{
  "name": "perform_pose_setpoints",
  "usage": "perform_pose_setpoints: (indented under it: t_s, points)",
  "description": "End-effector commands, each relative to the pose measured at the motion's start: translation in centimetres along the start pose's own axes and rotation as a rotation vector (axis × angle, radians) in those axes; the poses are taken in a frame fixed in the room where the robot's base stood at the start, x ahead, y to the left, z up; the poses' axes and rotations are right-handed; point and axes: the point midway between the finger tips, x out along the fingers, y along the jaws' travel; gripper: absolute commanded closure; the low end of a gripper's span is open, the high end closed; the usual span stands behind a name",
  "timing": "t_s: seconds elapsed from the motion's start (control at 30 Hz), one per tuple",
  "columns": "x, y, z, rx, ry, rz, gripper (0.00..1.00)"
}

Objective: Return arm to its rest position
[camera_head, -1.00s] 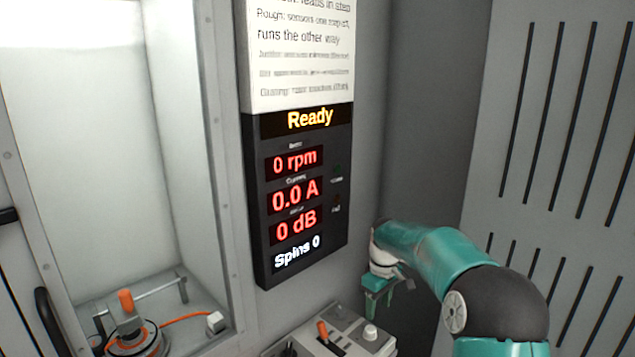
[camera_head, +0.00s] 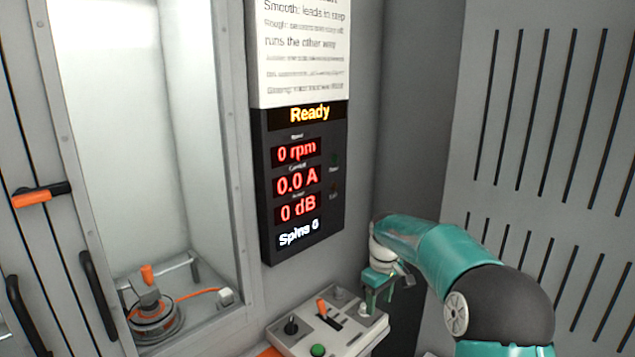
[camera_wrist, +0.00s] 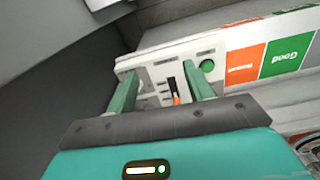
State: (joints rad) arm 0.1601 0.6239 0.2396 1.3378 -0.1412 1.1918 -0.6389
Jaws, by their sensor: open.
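My teal arm (camera_head: 452,255) reaches in from the lower right in the head view. My gripper (camera_head: 379,299) is open and empty, with its fingers pointing down over the right end of the control box. In the wrist view the two green fingers of my gripper (camera_wrist: 163,92) stand apart, with the control box (camera_wrist: 150,72) seen between and beyond them. Whether the fingers touch the box cannot be told.
The control box (camera_head: 300,342) carries an orange-tipped lever (camera_head: 321,307), a black knob (camera_head: 291,325) and a green button (camera_head: 317,350). A display panel (camera_head: 300,185) reads Ready, 0 rpm. A lit chamber (camera_head: 118,130) at left holds a motor (camera_head: 153,318).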

Motion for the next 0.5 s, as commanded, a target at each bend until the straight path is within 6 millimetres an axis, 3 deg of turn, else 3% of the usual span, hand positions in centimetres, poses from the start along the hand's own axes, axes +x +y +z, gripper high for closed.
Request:
perform_pose_setpoints:
  t_s: [0.27, 0.5]
  points:
    - [-4.1, -2.3, 1.8, 0.059, 0.022, 0.050, 0.48]
    - [-9.0, -6.2, 5.6, 0.156, 0.069, 0.114, 0.48]
